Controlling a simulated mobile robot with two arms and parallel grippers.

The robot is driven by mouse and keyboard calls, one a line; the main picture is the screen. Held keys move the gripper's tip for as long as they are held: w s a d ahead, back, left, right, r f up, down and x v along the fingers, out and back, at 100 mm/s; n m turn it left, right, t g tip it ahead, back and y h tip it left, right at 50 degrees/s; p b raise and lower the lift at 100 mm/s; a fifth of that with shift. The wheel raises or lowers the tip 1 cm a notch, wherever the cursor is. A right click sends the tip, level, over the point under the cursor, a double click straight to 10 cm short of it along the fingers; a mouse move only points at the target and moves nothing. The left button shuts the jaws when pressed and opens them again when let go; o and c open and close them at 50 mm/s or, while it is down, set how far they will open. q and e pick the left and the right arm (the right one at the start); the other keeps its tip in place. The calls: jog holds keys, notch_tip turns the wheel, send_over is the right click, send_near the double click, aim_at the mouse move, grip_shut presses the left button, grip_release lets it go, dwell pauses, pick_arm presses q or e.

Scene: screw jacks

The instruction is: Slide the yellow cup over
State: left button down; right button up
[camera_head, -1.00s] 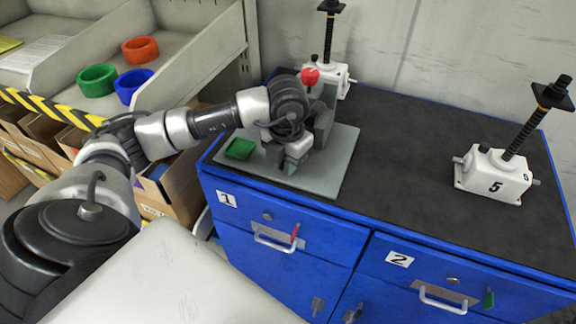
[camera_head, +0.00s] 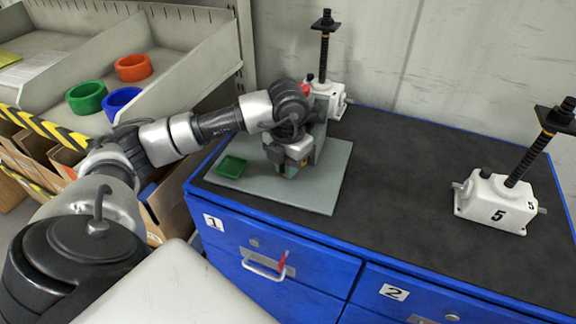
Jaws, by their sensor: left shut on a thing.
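I cannot make out a yellow cup clearly. My left gripper (camera_head: 288,170) points down over the grey base plate (camera_head: 325,195) on the cabinet top. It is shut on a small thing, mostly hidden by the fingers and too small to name. A grey upright part (camera_head: 319,143) of the fixture stands just behind the gripper, with a red knob (camera_head: 306,89) partly covered by my arm. A green square dish (camera_head: 232,167) lies on the plate to the left of the gripper. My right gripper is not in view.
A white screw jack (camera_head: 331,97) stands behind the fixture. Another jack marked 5 (camera_head: 492,208) stands at the right. The dark cabinet top (camera_head: 400,190) between them is clear. Green (camera_head: 87,97), blue (camera_head: 121,101) and red (camera_head: 133,67) rings sit in a shelf bin at the left.

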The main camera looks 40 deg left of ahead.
pick_arm(q)
jog(key=c, duration=1)
grip_release()
jog(key=shift+a, duration=0.1)
jog(key=shift+r, duration=0.1)
jog(key=shift+w+r, duration=0.1)
jog(key=shift+r, duration=0.15)
notch_tip(320, 180, up, 9)
jog(key=shift+b, duration=0.7)
jog(key=shift+r, duration=0.6)
